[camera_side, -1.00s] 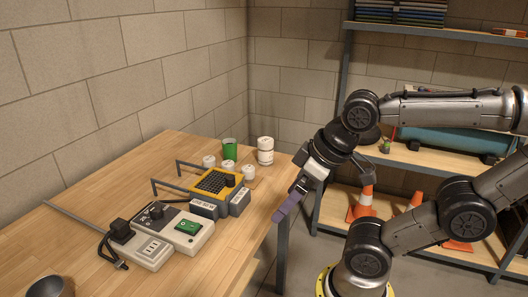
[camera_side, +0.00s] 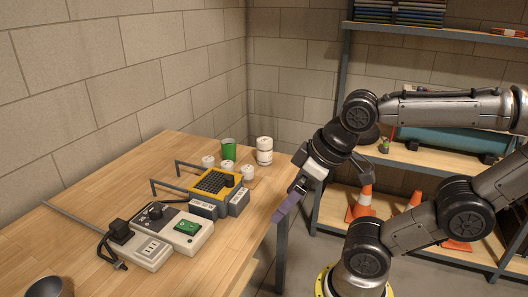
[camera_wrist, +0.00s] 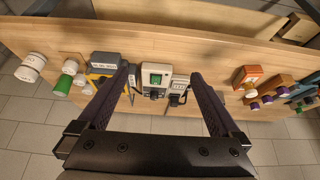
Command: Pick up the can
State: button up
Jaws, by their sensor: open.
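A green can-like cylinder (camera_side: 228,149) stands at the far end of the wooden table in the side view, among small white cups. A taller white canister with dark bands (camera_side: 264,151) stands to its right near the table's corner. I cannot tell which of them is the can. In the wrist view the green cylinder (camera_wrist: 63,84) and the white canister (camera_wrist: 30,67) are at the left, outside my fingers. My gripper (camera_side: 281,213) has purple fingers and hangs beside the table's right edge, apart from both. In the wrist view its fingers (camera_wrist: 161,72) are spread, with nothing held.
A yellow-framed grid tray (camera_side: 213,183) and light grey devices with dark knobs (camera_side: 186,227) occupy the table's middle. Metal hooks (camera_side: 166,184) rise behind them. A dark bowl (camera_side: 51,287) is at the front left. The table's left side is mostly clear. Shelving (camera_side: 420,165) stands behind my arm.

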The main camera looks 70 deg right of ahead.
jog(key=w+d+r+n+t+h, duration=0.1)
jog(key=w+d+r+n, duration=0.1)
jog(key=w+r+n, duration=0.3)
jog(key=w+d+r+n+h, duration=0.1)
jog(key=w+d+r+n, duration=0.2)
jog(key=n, duration=0.3)
jog(key=w+d+r+n+h, duration=0.2)
jog(key=w+d+n, duration=0.2)
jog(key=w+d, duration=0.15)
jog(key=n+g+h, duration=0.2)
jog(key=n+g, duration=0.3)
send_over(263, 142)
jog(key=s+a, duration=0.1)
jog(key=a, duration=0.4)
notch_tip(263, 142, down, 16)
jog(key=x, duration=0.7)
jog(key=shift+s+d+r, duration=0.1)
jog(key=shift+d, duration=0.15)
jog(key=shift+x, duration=3.1)
jog(key=shift+s+a, duration=0.1)
jog(key=shift+s, duration=0.05)
jog(key=c, duration=1.6)
